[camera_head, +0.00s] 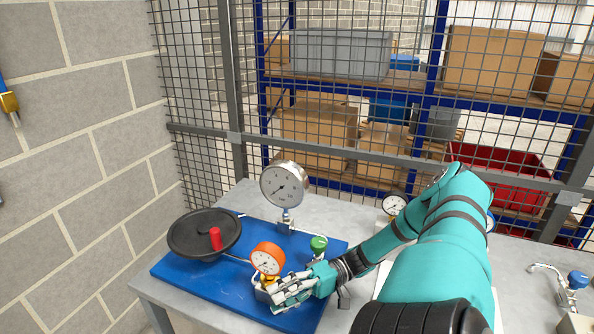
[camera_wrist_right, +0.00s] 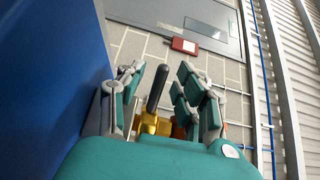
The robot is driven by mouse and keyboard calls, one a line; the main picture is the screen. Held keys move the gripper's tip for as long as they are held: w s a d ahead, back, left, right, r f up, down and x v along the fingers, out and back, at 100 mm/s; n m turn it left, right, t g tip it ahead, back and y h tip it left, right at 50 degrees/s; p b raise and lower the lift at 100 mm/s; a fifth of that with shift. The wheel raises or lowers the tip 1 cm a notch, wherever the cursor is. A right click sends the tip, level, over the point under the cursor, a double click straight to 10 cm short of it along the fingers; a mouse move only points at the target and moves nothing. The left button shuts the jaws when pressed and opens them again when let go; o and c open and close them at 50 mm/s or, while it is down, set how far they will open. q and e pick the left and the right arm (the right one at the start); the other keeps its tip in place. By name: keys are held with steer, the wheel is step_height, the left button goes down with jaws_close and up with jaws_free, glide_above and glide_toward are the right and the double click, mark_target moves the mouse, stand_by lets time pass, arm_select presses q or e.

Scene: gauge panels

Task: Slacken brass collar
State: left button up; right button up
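The brass collar (camera_head: 267,281) is below the dial of the orange gauge (camera_head: 268,259), on the blue board (camera_head: 215,290). My right gripper (camera_head: 286,291) is low beside it, its fingers partly covering the collar's surroundings. In the right wrist view, brass-coloured metal (camera_wrist_right: 150,124) and a black lever (camera_wrist_right: 157,88) show between the spread fingers of my right gripper (camera_wrist_right: 162,85). A gap shows between the brass and the fingertips; contact lower down is hidden. My left gripper is not in view.
A large steel gauge (camera_head: 284,185) stands behind. Another gauge (camera_head: 394,205) is beyond my right arm. Wire mesh closes off the back.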

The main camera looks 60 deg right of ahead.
steer(key=v, duration=1.1)
steer(key=shift+d, duration=0.2)
